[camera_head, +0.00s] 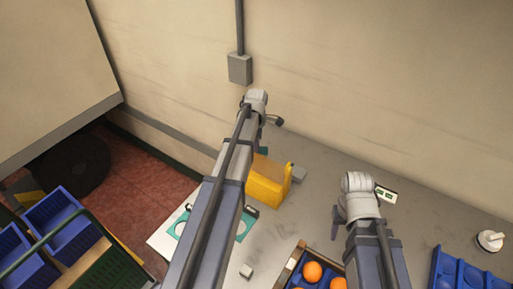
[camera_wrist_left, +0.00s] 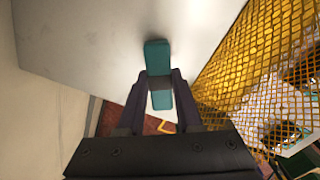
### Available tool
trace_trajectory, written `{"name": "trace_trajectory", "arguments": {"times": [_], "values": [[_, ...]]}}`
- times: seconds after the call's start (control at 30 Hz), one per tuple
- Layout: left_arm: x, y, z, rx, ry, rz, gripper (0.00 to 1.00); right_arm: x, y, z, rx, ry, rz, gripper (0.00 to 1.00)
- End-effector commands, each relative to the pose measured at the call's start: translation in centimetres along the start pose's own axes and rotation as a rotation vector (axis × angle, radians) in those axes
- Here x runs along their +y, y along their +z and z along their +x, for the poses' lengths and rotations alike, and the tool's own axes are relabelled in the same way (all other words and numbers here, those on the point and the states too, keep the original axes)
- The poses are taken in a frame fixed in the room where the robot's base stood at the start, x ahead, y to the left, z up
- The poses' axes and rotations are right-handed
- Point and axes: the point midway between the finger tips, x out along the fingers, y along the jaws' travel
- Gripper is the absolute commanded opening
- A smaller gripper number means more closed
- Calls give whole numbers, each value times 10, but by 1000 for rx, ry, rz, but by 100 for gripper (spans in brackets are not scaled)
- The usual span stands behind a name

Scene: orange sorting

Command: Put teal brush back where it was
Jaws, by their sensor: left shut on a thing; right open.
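The teal brush (camera_wrist_left: 157,55), a teal block with a grey band, is between the fingers of my left gripper (camera_wrist_left: 160,84) in the left wrist view. The gripper is shut on it, and pale grey tabletop shows behind. A yellow mesh holder (camera_wrist_left: 240,75) stands just right of the brush in that view. In the head view the yellow holder (camera_head: 268,183) is beside my left arm, which hides most of my left gripper; a small teal patch shows at the holder's far side. My right gripper (camera_head: 337,224) is open and empty above the table.
A crate (camera_head: 284,276) with oranges is at the front, with a small grey block (camera_head: 246,271) to its left. A blue tray (camera_head: 440,265) is at right, near a white knob-like object (camera_head: 490,240). A white board (camera_head: 162,238) with teal parts lies left. The wall bounds the back.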

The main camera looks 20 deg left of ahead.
Motion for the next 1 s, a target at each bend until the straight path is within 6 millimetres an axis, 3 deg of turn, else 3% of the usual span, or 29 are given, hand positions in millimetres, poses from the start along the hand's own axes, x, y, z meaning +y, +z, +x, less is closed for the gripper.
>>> {"name": "trace_trajectory", "arguments": {"times": [1.0], "values": [[0,0,14,0,0,0,0,-1,-1,14,0,0,0,50]]}}
